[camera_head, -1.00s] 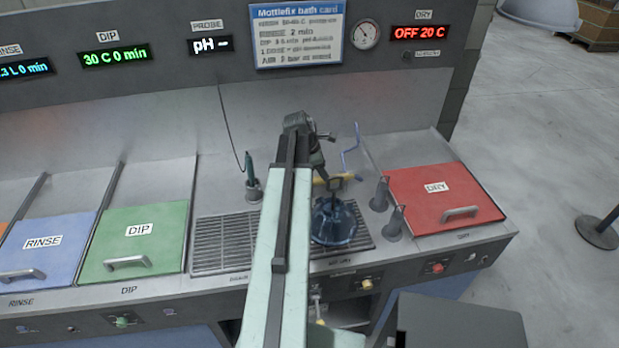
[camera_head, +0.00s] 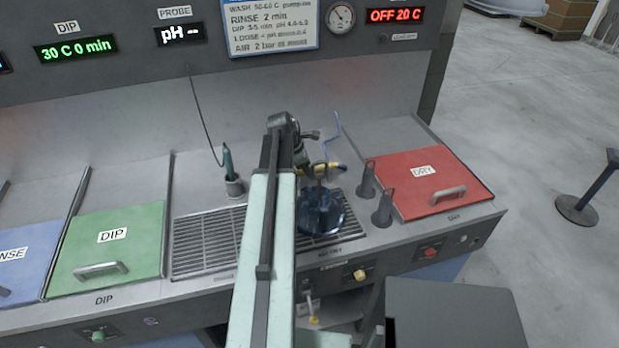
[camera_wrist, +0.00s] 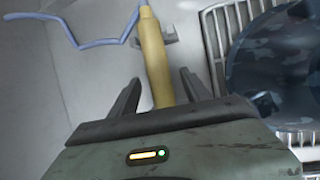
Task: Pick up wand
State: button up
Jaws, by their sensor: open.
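The wand shows a yellow shaft (camera_wrist: 153,45) in the wrist view, running from the top edge down between my fingers. Its yellow part (camera_head: 325,169) also shows in the head view, just beyond the blue helmet-like piece and partly hidden by my arm. A thin bent blue tube (camera_wrist: 88,42) shows beside it, also in the head view (camera_head: 331,137); whether they join is unclear. My gripper (camera_wrist: 158,80) is open, one finger on each side of the yellow shaft. I cannot tell whether the fingers are low enough to surround it or touch it.
A dark blue camouflage helmet-like piece (camera_head: 321,212) sits on the metal grate (camera_head: 206,245), close right of my gripper. Two grey upright holders (camera_head: 382,209) stand by the red DRY lid (camera_head: 427,184). A green probe (camera_head: 229,166) stands in a cup to the left.

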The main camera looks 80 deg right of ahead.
jog(key=shift+s+f, duration=0.1)
jog(key=shift+f, duration=0.05)
grip_shut()
jog(key=shift+p, duration=0.3)
